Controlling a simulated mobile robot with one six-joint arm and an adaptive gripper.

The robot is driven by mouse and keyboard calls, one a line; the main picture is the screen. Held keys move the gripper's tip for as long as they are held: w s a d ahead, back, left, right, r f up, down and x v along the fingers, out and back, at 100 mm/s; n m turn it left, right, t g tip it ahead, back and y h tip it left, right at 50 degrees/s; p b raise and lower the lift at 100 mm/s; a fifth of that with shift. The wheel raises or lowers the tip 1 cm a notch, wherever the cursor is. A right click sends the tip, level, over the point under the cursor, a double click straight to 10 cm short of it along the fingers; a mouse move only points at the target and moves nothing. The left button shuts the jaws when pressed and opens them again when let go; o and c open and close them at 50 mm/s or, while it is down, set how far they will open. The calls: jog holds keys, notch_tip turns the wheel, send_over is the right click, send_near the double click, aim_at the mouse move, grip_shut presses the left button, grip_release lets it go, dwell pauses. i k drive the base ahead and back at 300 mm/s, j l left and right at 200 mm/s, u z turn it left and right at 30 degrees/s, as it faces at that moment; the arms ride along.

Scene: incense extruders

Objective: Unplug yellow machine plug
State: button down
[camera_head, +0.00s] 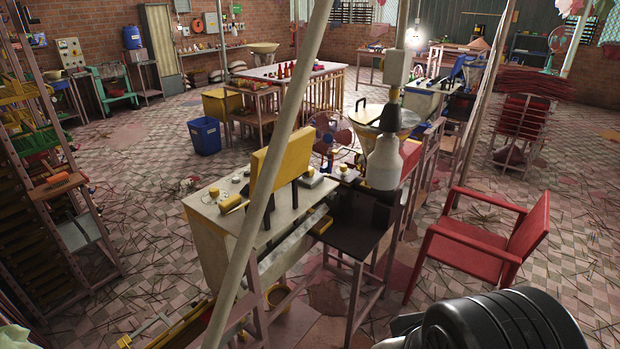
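A machine with an upright yellow panel (274,158) stands on a pale workbench (222,236) at the middle of the view. A yellow roller-like part (231,204) lies on the bench top left of the panel. I cannot make out a plug or its cord; they are hidden or too small to tell. My gripper is not in view. A black rounded part of my own arm shows at the bottom right, apart from the machine.
A slanted pole (262,190) crosses in front of the machine. A red chair (478,246) stands at the right, beside a dark stand (346,238). A blue bin (205,136) sits behind. Sticks litter the tiled floor; open floor lies left of the bench.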

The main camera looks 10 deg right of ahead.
aim_at(310, 172)
jog(key=i+l+z, duration=0.25)
jog(key=z, duration=0.15)
jog(key=i+l+z, duration=0.55)
jog(key=z, duration=0.3)
jog(key=i+l+u, duration=0.15)
jog(key=i, duration=0.3)
jog(key=i+l+u, duration=0.15)
jog(key=i, duration=0.35)
jog(key=i+u, duration=0.15)
jog(key=u, duration=0.3)
jog(key=i+u, duration=0.1)
jog(key=u, duration=0.35)
jog(key=i+u, duration=0.15)
jog(key=u, duration=0.35)
jog(key=i+l+u, duration=0.1)
jog(key=u, duration=0.35)
jog(key=i+l+u, duration=0.1)
jog(key=u, duration=0.35)
jog(key=i+l+u, duration=0.2)
jog(key=u, duration=0.25)
jog(key=i+l+u, duration=0.2)
jog(key=u, duration=0.2)
jog(key=i+l+u, duration=0.1)
jog(key=l+u, duration=0.35)
jog(key=j, duration=0.1)
